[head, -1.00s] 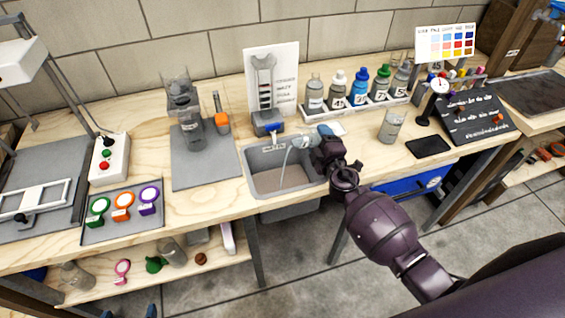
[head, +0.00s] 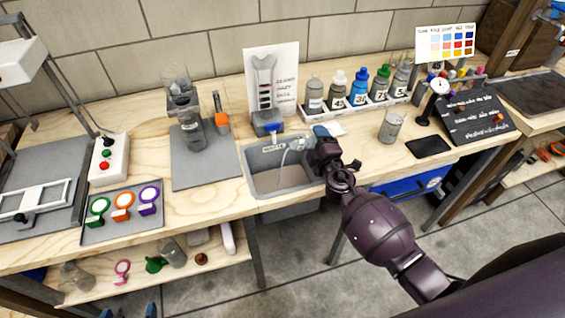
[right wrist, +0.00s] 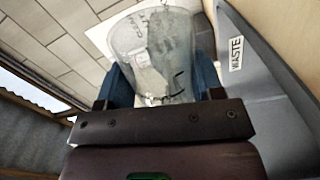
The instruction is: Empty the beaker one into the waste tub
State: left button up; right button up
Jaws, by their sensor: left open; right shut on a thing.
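The waste tub (head: 256,184) is a grey open basin set in the front of the bench. My right gripper (head: 316,143) is at the tub's right rear edge, shut on a clear glass beaker (right wrist: 160,50). In the head view this beaker (head: 293,147) is tilted, its mouth to the left and down over the tub. I cannot tell how much liquid is in it. Another beaker (head: 391,127) stands upright on the bench to the right. My left gripper is not in view.
Several capped bottles (head: 361,86) stand in a white rack behind the tub's right side. A glass apparatus (head: 188,125) stands on a grey mat to the left. A black pad (head: 428,146) and a dark sign (head: 474,118) lie to the right.

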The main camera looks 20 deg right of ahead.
jog(key=shift+a+n, duration=0.3)
dwell(0.4)
jog(key=shift+a+f+n, duration=0.1)
jog(key=shift+f+n, duration=0.05)
jog(key=shift+n, duration=0.35)
dwell(0.6)
jog(key=shift+a+f+n, duration=0.1)
jog(key=shift+n, duration=0.3)
dwell(0.3)
jog(key=shift+a+f+n, duration=0.15)
jog(key=shift+n, duration=0.35)
dwell(0.3)
jog(key=shift+a, duration=0.1)
dwell(0.4)
jog(key=shift+a+n, duration=0.1)
jog(key=shift+n, duration=0.4)
jog(key=shift+a+r+n+p, duration=0.3)
jog(key=shift+r+n, duration=0.1)
jog(key=shift+n, duration=0.2)
jog(key=shift+r, duration=0.1)
dwell(0.4)
jog(key=shift+a+r+n, duration=0.1)
jog(key=shift+a+n, duration=0.05)
jog(key=shift+n, duration=0.25)
